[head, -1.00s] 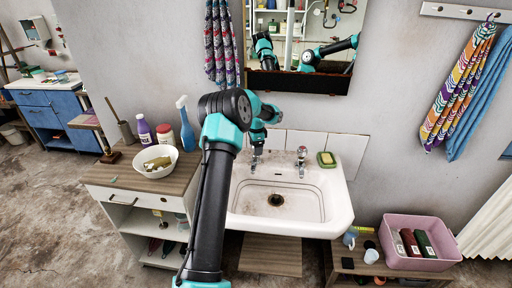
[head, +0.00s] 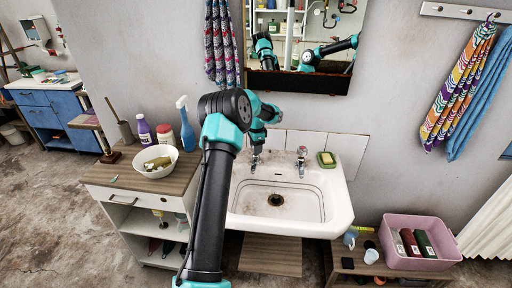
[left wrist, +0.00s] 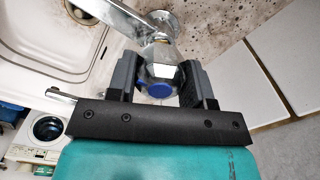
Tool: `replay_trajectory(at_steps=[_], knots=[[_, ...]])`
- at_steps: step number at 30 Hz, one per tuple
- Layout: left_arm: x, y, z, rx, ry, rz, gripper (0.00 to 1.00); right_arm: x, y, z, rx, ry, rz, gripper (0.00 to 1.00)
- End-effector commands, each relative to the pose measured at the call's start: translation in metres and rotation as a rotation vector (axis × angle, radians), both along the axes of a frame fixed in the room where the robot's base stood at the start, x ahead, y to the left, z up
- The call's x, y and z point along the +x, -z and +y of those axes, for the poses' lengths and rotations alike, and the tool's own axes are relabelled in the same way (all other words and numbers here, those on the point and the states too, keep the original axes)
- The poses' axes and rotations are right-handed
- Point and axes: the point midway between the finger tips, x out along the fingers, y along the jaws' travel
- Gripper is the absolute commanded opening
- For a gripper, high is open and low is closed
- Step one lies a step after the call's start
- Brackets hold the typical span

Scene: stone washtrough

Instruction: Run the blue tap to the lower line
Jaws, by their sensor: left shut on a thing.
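The blue tap (left wrist: 160,84), a chrome tap with a blue cap, sits on the back ledge of the washbasin (head: 338,205). My left gripper (left wrist: 161,78) is shut on its head, one finger on each side, in the left wrist view. In the head view my left arm reaches over the basin's left side and mostly hides this tap; its spout (head: 254,160) shows below the wrist. I see no clear water stream or lower line. The other tap (head: 301,158) stands to the right. My right gripper is not in view.
A cabinet (head: 150,215) with a white bowl (head: 156,168) and a blue spray bottle (head: 186,125) stands close on the left. A pink crate (head: 421,261) is at the lower right.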

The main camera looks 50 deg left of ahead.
Motion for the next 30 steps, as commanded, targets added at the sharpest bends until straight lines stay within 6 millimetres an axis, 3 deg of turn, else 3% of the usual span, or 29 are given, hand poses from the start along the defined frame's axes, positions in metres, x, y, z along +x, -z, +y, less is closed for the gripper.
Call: replay_trajectory(at_steps=[18, 30], knots=[[0.0001, -0.0005, 0.0, 0.0, -0.394, 0.0, 0.23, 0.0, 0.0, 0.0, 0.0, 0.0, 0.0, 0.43], [0.0001, -0.0005, 0.0, 0.0, -0.505, 0.0, 0.23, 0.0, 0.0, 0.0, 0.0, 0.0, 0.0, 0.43]])
